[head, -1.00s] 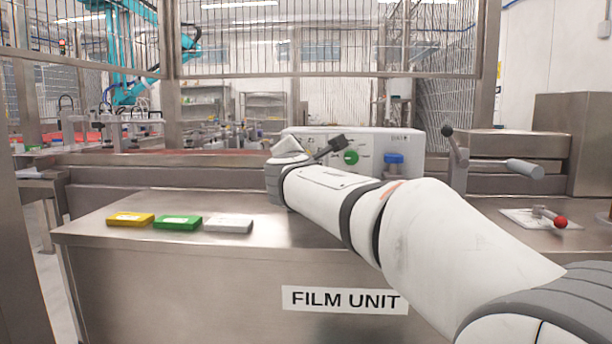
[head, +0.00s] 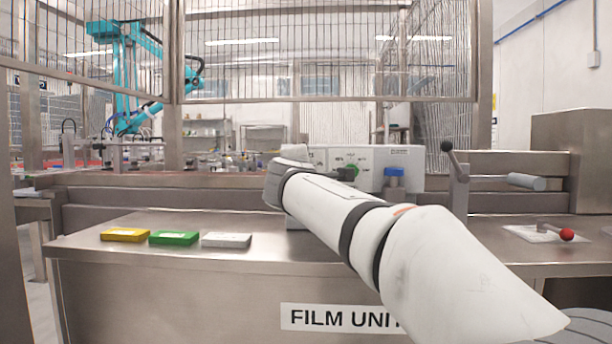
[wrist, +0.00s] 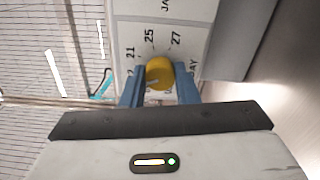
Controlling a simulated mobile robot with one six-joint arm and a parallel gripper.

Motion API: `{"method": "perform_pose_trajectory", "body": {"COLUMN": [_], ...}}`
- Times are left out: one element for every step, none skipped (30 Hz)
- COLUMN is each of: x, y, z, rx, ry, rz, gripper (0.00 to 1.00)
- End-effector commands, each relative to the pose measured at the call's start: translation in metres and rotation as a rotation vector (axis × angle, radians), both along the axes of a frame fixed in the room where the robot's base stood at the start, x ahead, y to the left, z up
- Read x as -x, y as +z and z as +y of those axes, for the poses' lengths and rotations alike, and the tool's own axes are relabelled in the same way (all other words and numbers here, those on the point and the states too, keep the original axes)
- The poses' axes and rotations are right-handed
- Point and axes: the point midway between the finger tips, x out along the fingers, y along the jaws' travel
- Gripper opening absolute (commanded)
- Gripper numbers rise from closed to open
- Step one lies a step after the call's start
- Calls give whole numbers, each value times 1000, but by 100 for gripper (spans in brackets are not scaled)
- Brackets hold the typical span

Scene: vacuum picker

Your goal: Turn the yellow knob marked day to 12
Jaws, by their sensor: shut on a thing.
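The yellow knob (wrist: 160,72) sits between the two blue fingers of my gripper (wrist: 158,82) in the wrist view, and the fingers are closed on its sides. Around it the pale dial face shows the numbers 21, 25 and 27, and part of the word DAY at the right. The knob's pointer cannot be read clearly. In the head view the knob is hidden behind my wrist, at the left part of the white control panel (head: 405,160).
A lever (head: 455,165) stands to the right. Yellow (head: 125,235), green (head: 174,238) and white (head: 226,240) boxes lie on the steel bench, with clear bench in front.

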Motion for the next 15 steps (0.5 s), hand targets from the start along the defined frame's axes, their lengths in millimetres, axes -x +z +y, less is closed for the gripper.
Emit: {"method": "perform_pose_trajectory", "body": {"x": [0,0,0,0,0,0,0,0,0,0,0,0,0,0,0], "y": [-2,-1,-1,-1,-1,-1,-1,-1,-1,-1,-1,-1,-1,-1,-1], "z": [0,0,0,0,0,0,0,0,0,0,0,0,0,0,0], "rx": [-1,-1,-1,0,0,0,0,0,0,0,1,1,1,1,1], "ry": [-1,-1,-1,-1,-1,-1,-1,-1,-1,-1,-1,-1,-1,0,0], "rz": [3,3,3,3,3,3,3,3,3,3,2,2,2,2,2], "gripper": [5,5,5,5,5,5,5,5,5,30,32,36,38,40,44]}}
